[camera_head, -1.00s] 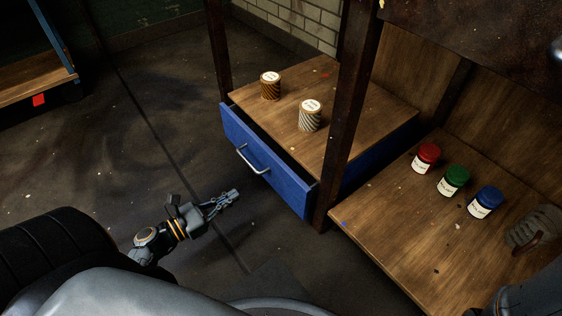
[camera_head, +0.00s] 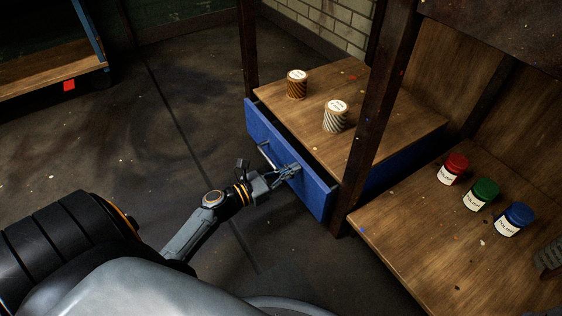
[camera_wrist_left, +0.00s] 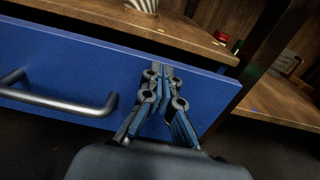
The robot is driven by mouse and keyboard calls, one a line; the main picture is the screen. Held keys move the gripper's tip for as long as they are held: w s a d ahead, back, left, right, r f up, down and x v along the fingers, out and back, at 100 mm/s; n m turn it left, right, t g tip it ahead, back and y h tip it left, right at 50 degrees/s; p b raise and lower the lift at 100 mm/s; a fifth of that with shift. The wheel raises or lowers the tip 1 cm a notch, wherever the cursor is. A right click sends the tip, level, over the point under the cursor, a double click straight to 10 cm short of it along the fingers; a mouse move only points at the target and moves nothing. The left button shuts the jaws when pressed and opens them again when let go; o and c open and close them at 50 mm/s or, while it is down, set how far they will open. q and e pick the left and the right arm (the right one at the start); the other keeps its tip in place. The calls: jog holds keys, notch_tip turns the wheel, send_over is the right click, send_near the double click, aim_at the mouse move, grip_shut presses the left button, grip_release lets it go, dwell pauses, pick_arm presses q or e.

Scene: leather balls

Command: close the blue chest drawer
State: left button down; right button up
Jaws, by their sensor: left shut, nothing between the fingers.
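The blue chest drawer (camera_head: 313,187) stands partly open, with a dark gap between its front panel and the wooden top above it. Its grey bar handle (camera_head: 266,156) is on the front; the handle also shows at the left of the left wrist view (camera_wrist_left: 60,103). My left gripper (camera_head: 292,172) is shut and empty, its fingertips at the drawer front to the right of the handle. In the left wrist view the fingertips (camera_wrist_left: 162,70) are close to or touching the blue panel near its upper edge; I cannot tell which. My right gripper is not seen.
A brown-patterned can (camera_head: 297,86) and a grey-patterned can (camera_head: 335,118) stand on the wooden top. Red (camera_head: 453,168), green (camera_head: 481,194) and blue (camera_head: 514,219) jars stand on the shelf at right. A dark post (camera_head: 372,125) rises beside the drawer. Floor at left is clear.

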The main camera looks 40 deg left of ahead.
aim_at(305, 163)
pick_arm(q)
jog(key=shift+w, duration=0.1)
jog(key=x, duration=0.4)
jog(key=shift+w+d, duration=0.15)
jog(key=shift+w, duration=0.15)
jog(key=shift+r, duration=0.1)
